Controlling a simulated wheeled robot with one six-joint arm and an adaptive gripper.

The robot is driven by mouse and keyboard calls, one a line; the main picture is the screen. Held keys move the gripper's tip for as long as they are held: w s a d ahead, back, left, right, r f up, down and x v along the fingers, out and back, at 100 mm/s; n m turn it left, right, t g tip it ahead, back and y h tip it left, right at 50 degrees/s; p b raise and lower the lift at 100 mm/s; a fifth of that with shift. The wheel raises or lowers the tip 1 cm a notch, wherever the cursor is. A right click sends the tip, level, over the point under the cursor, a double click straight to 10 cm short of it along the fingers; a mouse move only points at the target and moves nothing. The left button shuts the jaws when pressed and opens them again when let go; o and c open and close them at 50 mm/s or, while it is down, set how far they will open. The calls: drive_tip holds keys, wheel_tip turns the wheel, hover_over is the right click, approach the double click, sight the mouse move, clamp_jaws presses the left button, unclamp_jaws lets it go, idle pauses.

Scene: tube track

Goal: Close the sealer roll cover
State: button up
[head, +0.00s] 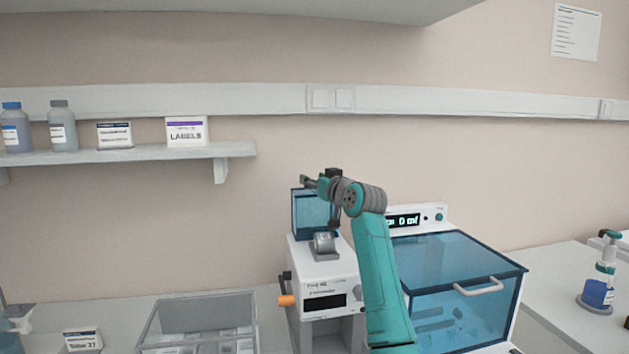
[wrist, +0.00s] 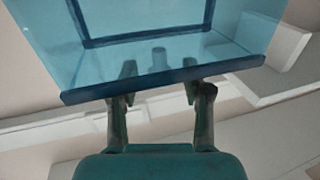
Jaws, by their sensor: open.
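The sealer (head: 322,275) is a white benchtop unit with a dark front display and an orange-tipped handle at its left. Its clear blue roll cover (head: 312,214) stands raised at the back of the top, open. A grey roll part (head: 323,243) sits exposed in front of it. My gripper (head: 304,181) is at the cover's top edge in the head view. In the wrist view, the cover (wrist: 225,72) fills the upper part. My open fingers (wrist: 160,75) show tinted at its dark edge, seemingly behind the panel. I cannot tell whether they touch it.
A larger unit with a blue lid (head: 455,255) and white handle stands close on the right. A clear open bin (head: 200,312) is on the bench at left. A shelf (head: 150,152) with bottles and boxes hangs on the wall. A pump bottle (head: 598,285) stands far right.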

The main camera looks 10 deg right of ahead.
drive_tip(key=shift+w, duration=0.15)
drive_tip(key=shift+a, duration=0.1)
clamp_jaws()
